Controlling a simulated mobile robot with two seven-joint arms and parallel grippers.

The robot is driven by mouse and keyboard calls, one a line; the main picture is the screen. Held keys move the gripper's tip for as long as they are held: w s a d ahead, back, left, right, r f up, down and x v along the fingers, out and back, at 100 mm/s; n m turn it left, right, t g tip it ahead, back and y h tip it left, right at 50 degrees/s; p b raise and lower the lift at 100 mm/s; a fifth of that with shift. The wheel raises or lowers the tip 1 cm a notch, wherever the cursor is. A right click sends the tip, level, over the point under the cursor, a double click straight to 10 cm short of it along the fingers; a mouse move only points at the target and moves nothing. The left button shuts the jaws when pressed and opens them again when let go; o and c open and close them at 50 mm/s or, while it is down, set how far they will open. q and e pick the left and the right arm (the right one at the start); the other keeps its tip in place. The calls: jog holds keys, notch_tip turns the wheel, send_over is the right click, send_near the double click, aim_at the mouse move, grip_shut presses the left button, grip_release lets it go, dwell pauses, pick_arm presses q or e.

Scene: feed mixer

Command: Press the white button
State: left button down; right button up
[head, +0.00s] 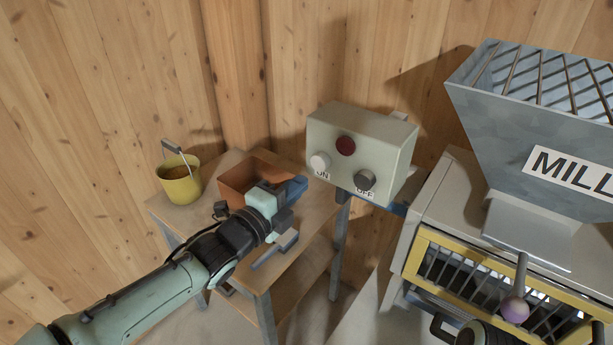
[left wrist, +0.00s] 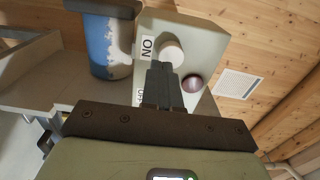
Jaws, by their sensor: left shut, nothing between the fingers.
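The control box (head: 382,135) is pale grey-green, with a white button (head: 320,161) above an "ON" label, a red button (head: 345,145) and a dark knob (head: 364,180) by "OFF". My left gripper (head: 299,184) is shut and empty, just left of and below the white button, with a small gap in the head view. In the left wrist view, the fingers (left wrist: 160,72) point at the box, and their tips overlap the edge of the white button (left wrist: 172,50). The fingers hide part of the box face and the "OFF" area. My right gripper is not visible.
A blue-white container (left wrist: 108,45) shows in the left wrist view.

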aim_at(321, 161)
pick_arm(q)
jog(key=x, duration=0.3)
jog(key=shift+w+d, duration=0.2)
jog(key=shift+w, duration=0.1)
